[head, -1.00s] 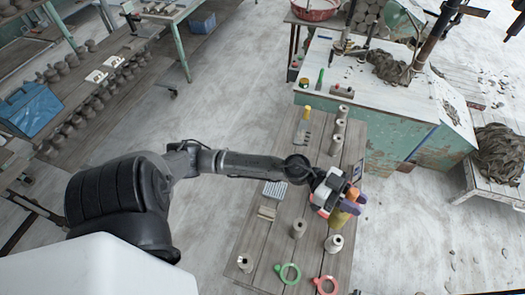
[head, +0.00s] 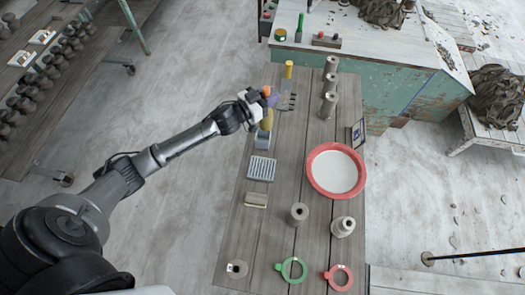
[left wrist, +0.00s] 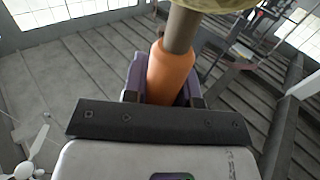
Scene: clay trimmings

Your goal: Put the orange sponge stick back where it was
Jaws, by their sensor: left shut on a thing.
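My left gripper (head: 266,98) is shut on the orange sponge stick, over the far left part of the wooden table (head: 240,225). In the left wrist view the purple fingers grip the stick's orange handle (left wrist: 172,72). A brown shaft runs from the handle to a yellowish sponge head (left wrist: 212,4), cut off by the frame's top edge. In the head view the yellow head (head: 266,121) points down, just above or at a small pale grey block (head: 262,141). I cannot tell whether they touch. My right gripper is not in view.
A red-rimmed bowl (head: 316,180) stands right of the gripper. A grey ribbed tray (head: 261,168) lies nearer me. A yellow-handled tool (head: 289,69) stands behind. Grey clay pieces (head: 299,213) and a green ring (head: 291,270) occupy other parts of the table.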

